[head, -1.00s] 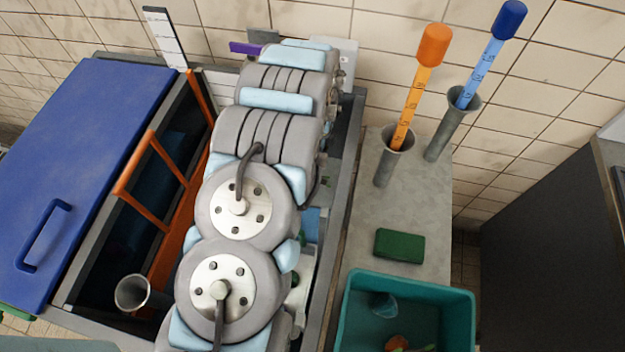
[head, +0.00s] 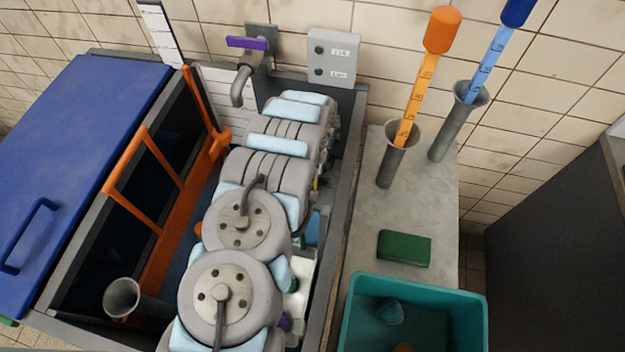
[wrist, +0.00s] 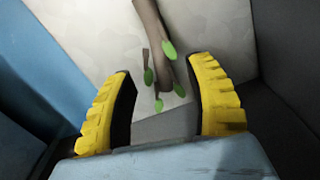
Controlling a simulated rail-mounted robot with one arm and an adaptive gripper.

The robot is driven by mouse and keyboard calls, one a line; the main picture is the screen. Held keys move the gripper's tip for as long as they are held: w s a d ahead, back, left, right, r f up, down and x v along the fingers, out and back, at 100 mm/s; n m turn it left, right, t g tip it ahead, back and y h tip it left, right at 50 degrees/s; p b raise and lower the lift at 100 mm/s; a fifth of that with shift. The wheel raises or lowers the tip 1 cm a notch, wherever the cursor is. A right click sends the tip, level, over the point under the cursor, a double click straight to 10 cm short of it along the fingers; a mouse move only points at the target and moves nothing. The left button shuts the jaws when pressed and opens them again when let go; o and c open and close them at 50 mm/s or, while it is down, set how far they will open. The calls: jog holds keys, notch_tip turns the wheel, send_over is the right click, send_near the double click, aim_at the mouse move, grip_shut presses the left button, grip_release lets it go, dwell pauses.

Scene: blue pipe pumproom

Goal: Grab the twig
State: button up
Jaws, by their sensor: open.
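The twig (wrist: 172,62) shows in the wrist view as a brown stem with several green leaves. It lies on a pale, mottled surface (wrist: 95,35) at the top middle. My gripper (wrist: 162,97) is open, with its two yellow ridged fingers spread apart. The twig's lower leaves hang toward the gap between the fingertips. I cannot tell whether anything touches, and nothing is visibly gripped. In the head view my own grey arm covers the gripper and I cannot make out the twig.
A blue wall (wrist: 40,60) stands left of the fingers and a dark grey wall (wrist: 285,60) right. In the head view, a trough with a blue lid (head: 90,150) and orange frame (head: 165,235) flanks my arm. A teal bin (head: 478,320) and green block (head: 404,248) sit right.

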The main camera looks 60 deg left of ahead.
notch_tip(320, 180, down, 3)
jog(key=shift+r+b, duration=0.1)
jog(key=shift+b, duration=0.2)
jog(key=c, duration=0.9)
jog(key=shift+c, duration=0.2)
jog(key=shift+r, duration=0.15)
notch_tip(320, 180, up, 4)
jog(key=shift+f+p, duration=0.25)
jog(key=shift+p, duration=0.45)
jog(key=d+r+p, duration=0.1)
jog(key=s+r+p, duration=0.1)
jog(key=r+p, duration=0.1)
jog(key=s+d+r+p, duration=0.1)
jog(key=p, duration=0.1)
jog(key=shift+s+d+r, duration=0.15)
jog(key=shift+s+d, duration=0.05)
jog(key=shift+d, duration=0.1)
jog(key=s+d+r+p, duration=0.1)
jog(key=s+d+p, duration=0.1)
jog(key=p, duration=0.3)
jog(key=s+d+r+p, duration=0.2)
jog(key=d+p, duration=0.1)
jog(key=p, duration=0.2)
jog(key=s+d+r+p, duration=0.2)
jog(key=s+p, duration=0.1)
jog(key=p, duration=0.2)
jog(key=shift+d+p, duration=0.35)
jog(key=shift+d, duration=0.05)
